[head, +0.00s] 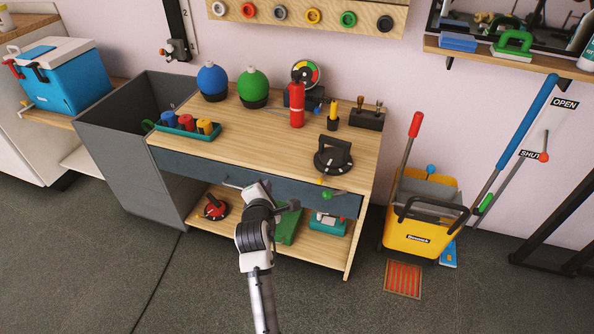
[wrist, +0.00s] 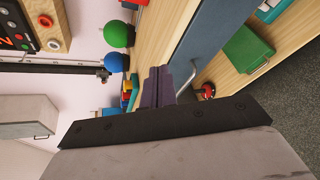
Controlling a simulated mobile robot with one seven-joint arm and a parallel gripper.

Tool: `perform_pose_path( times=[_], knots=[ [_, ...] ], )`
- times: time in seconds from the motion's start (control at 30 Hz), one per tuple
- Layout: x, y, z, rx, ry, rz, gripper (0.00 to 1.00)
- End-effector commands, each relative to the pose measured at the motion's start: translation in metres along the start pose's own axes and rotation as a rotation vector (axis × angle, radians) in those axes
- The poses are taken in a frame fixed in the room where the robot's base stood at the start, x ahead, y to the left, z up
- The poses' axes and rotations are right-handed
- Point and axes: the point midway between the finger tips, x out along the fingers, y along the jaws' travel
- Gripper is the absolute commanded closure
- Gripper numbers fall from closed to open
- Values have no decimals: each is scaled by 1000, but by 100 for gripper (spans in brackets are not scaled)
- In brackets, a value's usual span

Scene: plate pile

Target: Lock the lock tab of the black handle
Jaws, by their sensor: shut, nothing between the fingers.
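The black handle (head: 333,155) is a round black base with an arched grip, on the front right of the wooden table top. A lock tab on it is too small to make out clearly. A small yellow tip (head: 321,181) and a green knob on a rod (head: 328,193) show just below it at the table's front edge. My gripper (head: 291,205) is in front of the table's drawer, below and left of the black handle, apart from it. In the wrist view its fingers (wrist: 157,85) are together and empty. The black handle is not identifiable there.
A red fire-extinguisher-like bottle (head: 296,104), a teal tray (head: 187,127) and blue and green balls share the table top (head: 262,152). A red-and-black round handle (head: 214,208) sits on the lower shelf. A yellow bucket (head: 411,238) stands right; a grey bin (head: 130,150) left.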

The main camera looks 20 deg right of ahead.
Motion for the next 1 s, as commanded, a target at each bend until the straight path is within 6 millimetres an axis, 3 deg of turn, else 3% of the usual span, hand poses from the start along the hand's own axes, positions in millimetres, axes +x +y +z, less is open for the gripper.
perform_pose_path(
  times=[0.03, 0.1, 0.27, 0.73, 1.0],
  knots=[
    [-2, -24, 19, -80, -28, -61, 100],
    [-3, -53, 34, -178, -51, -122, 100],
    [-7, -86, 49, -296, -68, -191, 100],
    [0, -90, 50, -310, -68, -197, 100],
    [45, -98, 55, -309, -69, -197, 100]
  ],
)
